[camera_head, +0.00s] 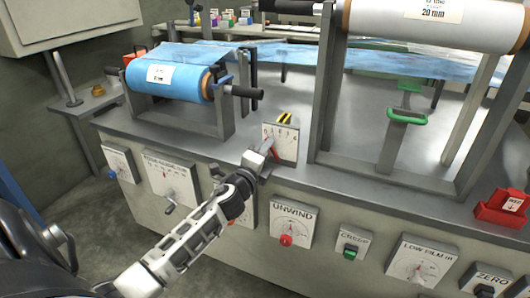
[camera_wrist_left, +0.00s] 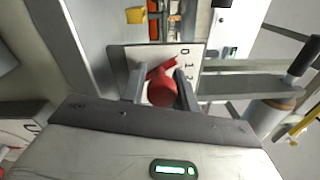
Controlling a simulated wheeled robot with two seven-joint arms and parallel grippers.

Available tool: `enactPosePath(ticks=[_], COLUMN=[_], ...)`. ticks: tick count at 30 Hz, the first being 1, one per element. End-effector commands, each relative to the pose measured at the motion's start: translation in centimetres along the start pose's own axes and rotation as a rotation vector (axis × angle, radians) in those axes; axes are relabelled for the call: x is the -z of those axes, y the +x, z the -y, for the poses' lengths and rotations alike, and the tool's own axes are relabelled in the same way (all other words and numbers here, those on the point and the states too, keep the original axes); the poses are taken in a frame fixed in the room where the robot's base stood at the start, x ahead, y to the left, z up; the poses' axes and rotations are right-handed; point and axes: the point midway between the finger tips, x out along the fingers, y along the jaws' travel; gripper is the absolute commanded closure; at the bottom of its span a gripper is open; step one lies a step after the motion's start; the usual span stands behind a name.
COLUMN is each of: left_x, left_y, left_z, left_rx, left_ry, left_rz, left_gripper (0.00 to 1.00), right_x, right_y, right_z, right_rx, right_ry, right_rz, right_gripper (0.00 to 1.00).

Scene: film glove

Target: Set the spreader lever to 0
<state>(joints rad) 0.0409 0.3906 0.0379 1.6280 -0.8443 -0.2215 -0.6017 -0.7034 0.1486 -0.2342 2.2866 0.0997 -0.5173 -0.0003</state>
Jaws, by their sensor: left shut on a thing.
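The spreader lever is red, on a pale upright plate (camera_head: 283,141) with a row of small marks and figures, at the front edge of the machine top. In the head view, part of the red lever (camera_head: 274,151) shows just beyond my left gripper (camera_head: 264,157). In the left wrist view, the red lever (camera_wrist_left: 162,91) sits between the two fingers of my left gripper (camera_wrist_left: 161,88), which is shut on it. The plate (camera_wrist_left: 124,55) there shows a 0 and a 1 near its right side. The exact lever reading is unclear. My right gripper is not in view.
A blue film roll (camera_head: 170,78) is behind left, and a large white roll (camera_head: 430,22) at upper right. Below, the front panel has an UNWIND dial (camera_head: 291,222), a green-button CREEP plate (camera_head: 352,243) and other dials. A red block (camera_head: 502,208) stands at far right.

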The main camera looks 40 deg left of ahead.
Motion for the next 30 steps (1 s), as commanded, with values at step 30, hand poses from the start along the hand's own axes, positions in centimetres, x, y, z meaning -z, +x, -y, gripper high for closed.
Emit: enactPosePath(ticks=[30], left_x=[0.4], left_y=[-11.9], left_z=[-0.1], left_rx=[0.002], left_ry=[-0.014], left_rz=[-0.011], left_gripper=[0.52], right_x=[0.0], right_y=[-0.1], right_z=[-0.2], right_rx=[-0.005], right_ry=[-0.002], right_rz=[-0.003], right_gripper=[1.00])
